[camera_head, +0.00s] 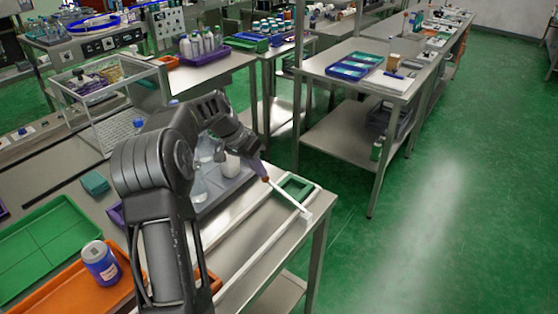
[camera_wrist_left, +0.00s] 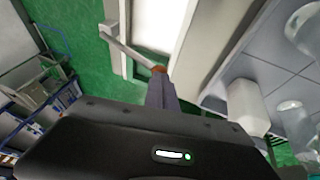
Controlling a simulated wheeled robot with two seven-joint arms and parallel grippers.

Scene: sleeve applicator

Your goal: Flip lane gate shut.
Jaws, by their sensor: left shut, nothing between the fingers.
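The lane gate (camera_head: 288,196) is a thin pale bar set at an angle at the far end of a white-railed lane (camera_head: 256,215). In the left wrist view the gate (camera_wrist_left: 128,50) runs from a pale block at upper left to my fingertips. My left gripper (camera_head: 264,175) is shut and empty, with its tips at the bar's near end. In the left wrist view the gripper (camera_wrist_left: 160,75) meets an orange-red end piece there. I cannot tell whether the tips press on it or only sit close. My right gripper is not in view.
Bottles and flasks (camera_head: 198,185) stand on a grey tiled mat left of the lane, partly behind my arm. A blue jar (camera_head: 101,264) stands in an orange tray (camera_head: 68,292). Green floor (camera_head: 440,220) is clear at right.

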